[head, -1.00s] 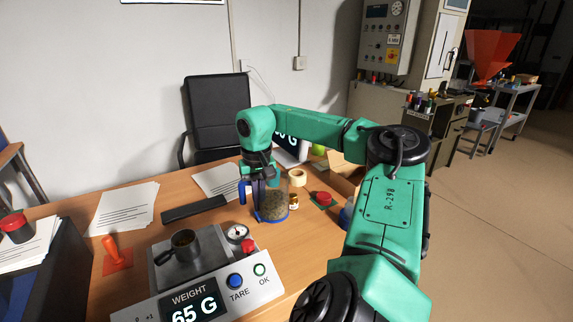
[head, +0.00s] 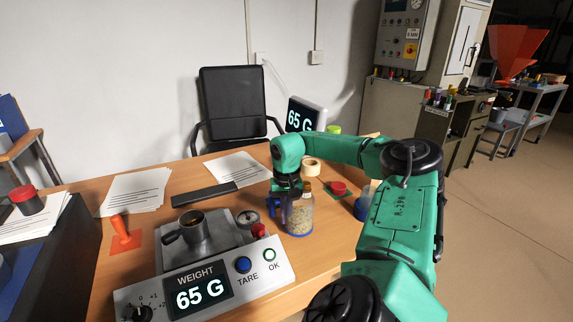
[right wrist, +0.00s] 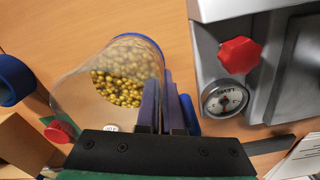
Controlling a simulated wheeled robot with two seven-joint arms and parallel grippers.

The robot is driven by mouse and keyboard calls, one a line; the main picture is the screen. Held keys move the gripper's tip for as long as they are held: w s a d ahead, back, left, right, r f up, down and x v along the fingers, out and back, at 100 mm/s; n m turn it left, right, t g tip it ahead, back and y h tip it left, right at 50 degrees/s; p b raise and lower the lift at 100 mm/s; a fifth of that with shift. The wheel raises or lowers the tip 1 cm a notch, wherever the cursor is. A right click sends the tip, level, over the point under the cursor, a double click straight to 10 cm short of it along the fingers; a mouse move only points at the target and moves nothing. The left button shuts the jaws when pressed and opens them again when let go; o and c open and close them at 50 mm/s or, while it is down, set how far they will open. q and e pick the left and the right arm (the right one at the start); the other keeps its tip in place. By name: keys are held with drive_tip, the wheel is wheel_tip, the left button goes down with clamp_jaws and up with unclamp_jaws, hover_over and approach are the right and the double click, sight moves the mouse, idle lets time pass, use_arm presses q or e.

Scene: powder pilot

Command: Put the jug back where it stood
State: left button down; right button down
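The jug (head: 300,217) is clear with a blue base rim and a blue handle (head: 276,208), and holds yellowish pellets. It looks upright, to the right of the scale; I cannot tell whether its base touches the desk. My right gripper (head: 288,192) is at its handle side, fingers close together. In the right wrist view the jug (right wrist: 120,82) lies right beside the fingers (right wrist: 163,108), with part of the blue handle beyond them; the exact grip is partly hidden. My left gripper is not in view.
The scale (head: 205,285) reads 65 G and carries a dark metal cup (head: 191,226). A red pot (head: 338,188) on a green mat and a blue container (head: 364,203) stand right of the jug. A tape roll (head: 312,166) is behind.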

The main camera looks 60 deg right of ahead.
drive_tip(key=shift+f, duration=1.35)
drive_tip(key=shift+f, duration=0.1)
drive_tip(key=c, duration=1.1)
unclamp_jaws()
wheel_tip(320, 180, up, 12)
drive_tip(key=shift+r, duration=0.15)
drive_tip(key=shift+a, duration=0.1)
